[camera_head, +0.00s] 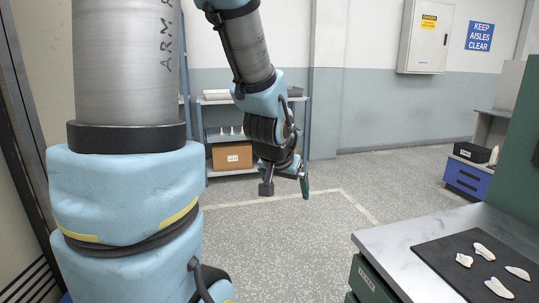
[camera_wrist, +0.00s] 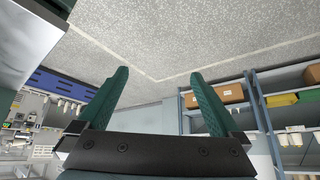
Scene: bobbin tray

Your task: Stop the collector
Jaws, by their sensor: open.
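I cannot pick out a collector or its stop control with certainty in either view. My gripper (camera_head: 286,189) hangs in free air over the speckled floor, left of the metal-topped bench, and touches nothing. In the wrist view my gripper (camera_wrist: 158,74) shows its two green fingers spread wide with nothing between them. A grey wall cabinet (camera_head: 425,37) with a yellow warning label hangs on the back wall. A dark green panel (camera_head: 515,155) stands at the right edge; most of it is cut off.
The metal-topped bench (camera_head: 378,240) at lower right carries a dark mat (camera_head: 433,250) with several whitish pieces. A shelf rack with a cardboard box (camera_head: 232,156) stands behind my arm. A blue drawer unit (camera_head: 467,178) is at far right. The middle floor is clear.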

